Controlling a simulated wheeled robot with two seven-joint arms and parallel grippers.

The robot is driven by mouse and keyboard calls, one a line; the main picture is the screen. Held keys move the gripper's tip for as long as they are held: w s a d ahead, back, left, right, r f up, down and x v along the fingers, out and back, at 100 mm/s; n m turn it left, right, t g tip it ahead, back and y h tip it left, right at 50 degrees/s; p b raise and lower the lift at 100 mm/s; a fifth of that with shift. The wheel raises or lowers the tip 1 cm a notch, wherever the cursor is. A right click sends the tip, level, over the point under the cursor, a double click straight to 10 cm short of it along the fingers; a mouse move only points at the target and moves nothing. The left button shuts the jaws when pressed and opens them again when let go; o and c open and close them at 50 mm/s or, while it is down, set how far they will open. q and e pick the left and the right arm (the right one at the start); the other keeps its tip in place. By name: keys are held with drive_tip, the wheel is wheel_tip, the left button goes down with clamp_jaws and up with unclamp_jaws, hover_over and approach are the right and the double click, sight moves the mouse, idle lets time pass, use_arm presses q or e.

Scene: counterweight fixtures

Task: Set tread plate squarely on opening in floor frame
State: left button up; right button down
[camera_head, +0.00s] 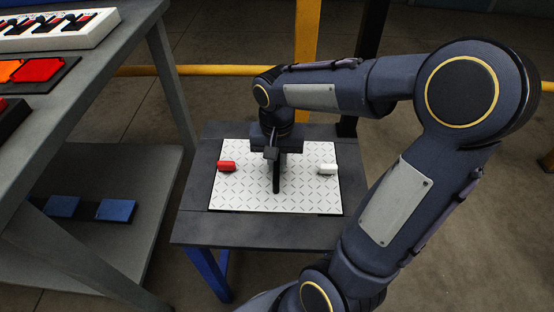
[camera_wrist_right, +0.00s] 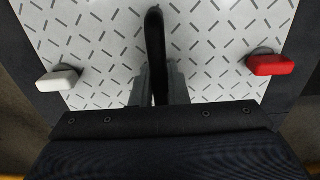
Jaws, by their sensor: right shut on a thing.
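The tread plate (camera_head: 245,195) is a white patterned panel with a red block at its left, a white block at its right and a black bar handle (camera_head: 277,175) in the middle. It lies within the dark floor frame (camera_head: 190,228) and looks roughly square to it. A thin dark line shows along its edges; whether it is fully seated I cannot tell. My right gripper (camera_head: 274,156) is above the plate's middle, shut on the black handle. In the right wrist view the handle (camera_wrist_right: 155,50) stands between the fingers, over the plate (camera_wrist_right: 215,50). My left gripper is not in view.
A grey workbench (camera_head: 85,75) with a lower shelf stands at the left. It carries a white tray (camera_head: 60,32) and orange and red pieces (camera_head: 38,70). Blue pieces (camera_head: 115,210) lie on the shelf. A yellow post (camera_head: 307,40) and rail are behind the frame.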

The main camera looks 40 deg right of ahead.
drive_tip(key=shift+f, duration=0.25)
idle(0.4)
drive_tip(key=c, duration=1.3)
unclamp_jaws()
drive_tip(key=shift+c, duration=0.2)
wheel_tip(320, 180, up, 8)
drive_tip(key=p, duration=0.3)
drive_tip(key=shift+f, duration=0.1)
